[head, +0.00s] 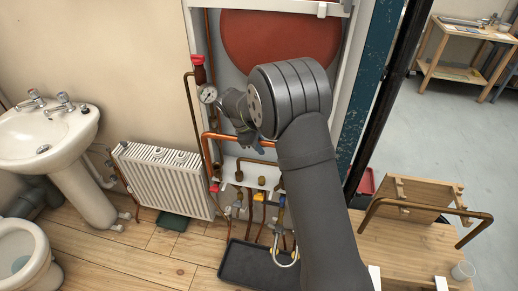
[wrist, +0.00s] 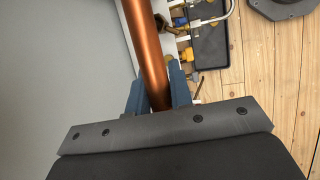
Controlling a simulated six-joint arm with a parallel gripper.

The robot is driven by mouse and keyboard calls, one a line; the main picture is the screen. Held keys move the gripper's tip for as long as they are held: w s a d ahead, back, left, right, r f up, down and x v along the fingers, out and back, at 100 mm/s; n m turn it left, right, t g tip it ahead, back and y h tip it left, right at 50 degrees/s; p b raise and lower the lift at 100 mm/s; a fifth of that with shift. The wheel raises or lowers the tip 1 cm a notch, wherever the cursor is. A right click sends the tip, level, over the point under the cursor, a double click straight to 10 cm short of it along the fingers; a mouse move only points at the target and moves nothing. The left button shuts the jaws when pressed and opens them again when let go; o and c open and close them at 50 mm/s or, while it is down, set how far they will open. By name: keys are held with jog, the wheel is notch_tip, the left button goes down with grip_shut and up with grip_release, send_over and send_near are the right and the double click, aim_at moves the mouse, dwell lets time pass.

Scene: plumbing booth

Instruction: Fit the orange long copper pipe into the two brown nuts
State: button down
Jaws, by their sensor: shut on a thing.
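The orange copper pipe (head: 226,137) runs roughly level across the front of the boiler recess in the head view, with a bend down at its left end. My gripper (head: 254,147) is at its right part, partly hidden behind my own wrist. In the wrist view the pipe (wrist: 148,45) passes between the two blue fingers of my gripper (wrist: 158,95), which are shut on it. Brown fittings (head: 218,171) show below the pipe's left end; I cannot tell whether the pipe touches them. The pipe's right end is hidden behind my arm.
A pressure gauge (head: 207,94) and red-topped valve pipes stand just left. A white radiator (head: 165,180) and sink (head: 45,135) are further left. A black tray (head: 240,263) lies on the floor below. A brown bent pipe (head: 430,205) rests on the wooden bench at right.

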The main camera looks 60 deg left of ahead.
jog(key=shift+w+a, duration=2.05)
jog(key=shift+f, duration=2.55)
jog(key=c, duration=1.2)
grip_release()
